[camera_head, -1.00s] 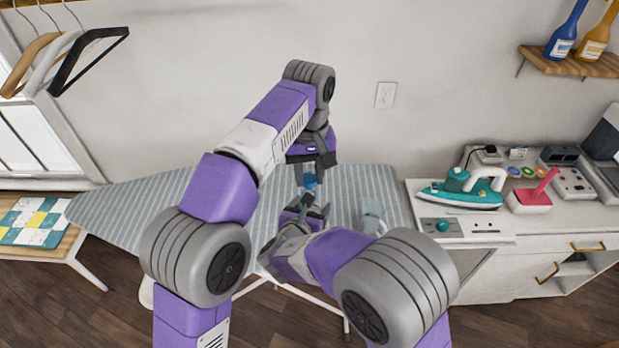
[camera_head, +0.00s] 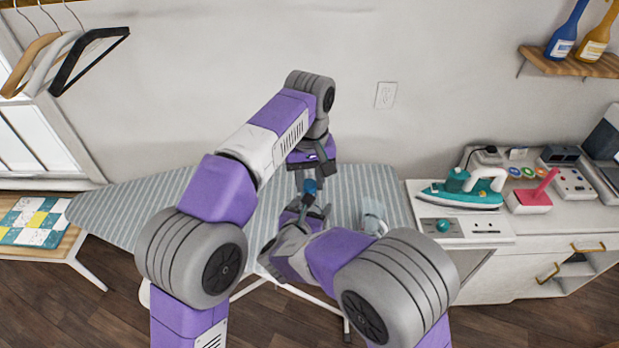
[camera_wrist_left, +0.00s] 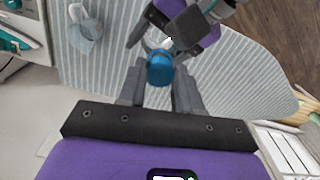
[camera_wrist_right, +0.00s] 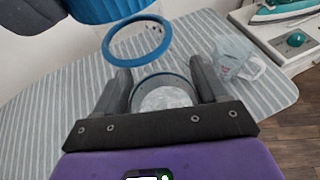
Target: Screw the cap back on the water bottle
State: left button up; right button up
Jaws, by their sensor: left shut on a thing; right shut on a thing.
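The blue cap (camera_wrist_left: 160,70) sits between the fingertips of my left gripper (camera_wrist_left: 159,88), which is shut on it and points down; the cap also shows in the head view (camera_head: 309,186). My right gripper (camera_wrist_right: 165,82) is shut on the clear water bottle (camera_wrist_right: 166,97), whose round outline shows between its fingers. A blue ring (camera_wrist_right: 138,40) shows above the bottle in the right wrist view. In the head view my right gripper (camera_head: 308,212) is just below the cap, and the bottle is mostly hidden. Whether the cap touches the bottle's neck I cannot tell.
A striped ironing board (camera_head: 140,215) lies under both grippers. A clear container (camera_head: 373,217) stands on it to the right. A white counter (camera_head: 440,225) with a teal iron (camera_head: 462,190) and a pink-handled thing (camera_head: 532,195) is further right. The board's left part is clear.

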pick_arm(q)
jog(key=shift+f, duration=0.6)
